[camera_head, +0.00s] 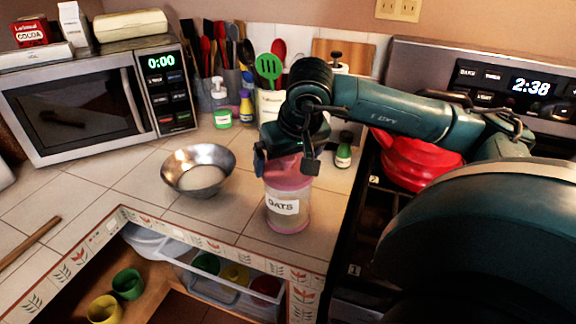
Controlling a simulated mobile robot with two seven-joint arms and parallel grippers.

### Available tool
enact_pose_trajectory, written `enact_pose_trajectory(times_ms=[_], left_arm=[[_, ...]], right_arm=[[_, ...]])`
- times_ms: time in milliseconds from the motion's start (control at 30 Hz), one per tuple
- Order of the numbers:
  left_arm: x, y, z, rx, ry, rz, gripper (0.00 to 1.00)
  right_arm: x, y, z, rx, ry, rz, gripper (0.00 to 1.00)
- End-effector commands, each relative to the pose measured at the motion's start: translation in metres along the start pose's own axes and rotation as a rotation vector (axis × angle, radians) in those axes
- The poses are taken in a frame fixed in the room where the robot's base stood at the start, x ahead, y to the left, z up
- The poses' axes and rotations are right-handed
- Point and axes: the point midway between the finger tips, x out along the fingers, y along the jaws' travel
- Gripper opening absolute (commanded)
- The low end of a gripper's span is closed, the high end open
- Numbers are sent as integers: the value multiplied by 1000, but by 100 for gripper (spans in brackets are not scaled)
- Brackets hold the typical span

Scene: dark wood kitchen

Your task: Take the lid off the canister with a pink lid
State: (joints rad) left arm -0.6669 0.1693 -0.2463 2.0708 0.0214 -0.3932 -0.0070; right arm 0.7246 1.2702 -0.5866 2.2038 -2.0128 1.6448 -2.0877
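The canister (288,212) is clear with a pink lid (287,174) and an "OATS" label. It stands upright on the tiled counter near the front edge, beside the stove. My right gripper (285,168) points down over the lid, its two fingers spread wide at the lid's left and right sides. The gripper body hides the top of the lid. I cannot tell whether the fingers touch it. My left gripper is not in view.
A metal bowl (198,170) stands left of the canister. Utensils and a microwave (85,108) are behind.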

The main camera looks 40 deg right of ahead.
Motion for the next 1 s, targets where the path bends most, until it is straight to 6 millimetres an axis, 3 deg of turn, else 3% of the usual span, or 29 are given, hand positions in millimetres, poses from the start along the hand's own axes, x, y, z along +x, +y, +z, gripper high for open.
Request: enact_pose_trajectory(times_ms=[100, 467, 900, 1000], left_arm=[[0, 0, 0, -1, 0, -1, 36], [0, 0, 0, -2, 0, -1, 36], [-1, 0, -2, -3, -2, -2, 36], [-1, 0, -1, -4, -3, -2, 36]], right_arm=[[0, 0, 0, 0, 1, 0, 74], [-6, 0, -3, 1, 3, -2, 74], [-77, -1, -32, 0, 4, -4, 74], [-85, 0, -37, 0, 2, -4, 74]])
